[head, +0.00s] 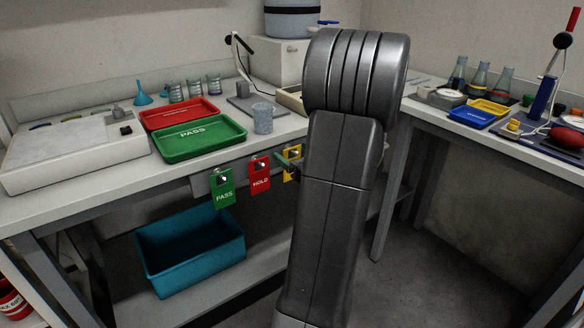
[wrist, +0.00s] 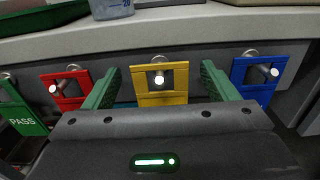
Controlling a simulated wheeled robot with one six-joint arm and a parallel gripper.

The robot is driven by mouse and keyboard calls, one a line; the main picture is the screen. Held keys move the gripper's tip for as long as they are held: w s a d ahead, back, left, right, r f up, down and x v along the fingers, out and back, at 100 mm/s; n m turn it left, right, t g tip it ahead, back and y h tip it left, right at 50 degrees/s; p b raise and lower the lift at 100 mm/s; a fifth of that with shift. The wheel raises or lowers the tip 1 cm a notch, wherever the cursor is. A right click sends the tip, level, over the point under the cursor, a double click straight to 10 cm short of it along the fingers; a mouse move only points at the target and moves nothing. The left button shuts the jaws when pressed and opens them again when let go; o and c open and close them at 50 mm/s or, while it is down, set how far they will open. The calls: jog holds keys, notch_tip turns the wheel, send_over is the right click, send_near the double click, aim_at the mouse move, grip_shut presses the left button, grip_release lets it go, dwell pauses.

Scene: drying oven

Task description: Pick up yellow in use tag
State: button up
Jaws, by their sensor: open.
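The yellow tag (wrist: 161,82) hangs from a metal peg on the bench's front rail, in the middle of the wrist view. Its lower part is hidden behind my gripper body, and no lettering shows. In the head view a small part of the yellow tag (head: 291,166) shows beside my arm, which hides the rest. My gripper (wrist: 160,84) is open, with one green finger on each side of the yellow tag. Whether the fingers touch it, I cannot tell. In the head view a bit of my gripper (head: 287,160) shows at the tag.
The red HOLD tag (head: 260,176) and green PASS tag (head: 222,188) hang to the left. A blue tag (wrist: 258,82) hangs to the right. The bench edge (wrist: 200,22) runs just above the tags. A teal bin (head: 190,250) sits below. A beaker (head: 263,118) stands above.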

jog(key=c, duration=1)
jog(key=shift+r, duration=0.15)
jog(key=shift+c, duration=0.2)
jog(key=shift+r+p, duration=0.4)
jog(key=shift+r, duration=0.25)
jog(key=shift+s+d+r, duration=0.1)
jog(key=shift+s+d, duration=0.15)
jog(key=p+v, duration=0.2)
jog(key=v, duration=1.5)
jog(key=shift+s+p, duration=0.15)
jog(key=shift+p, duration=0.25)
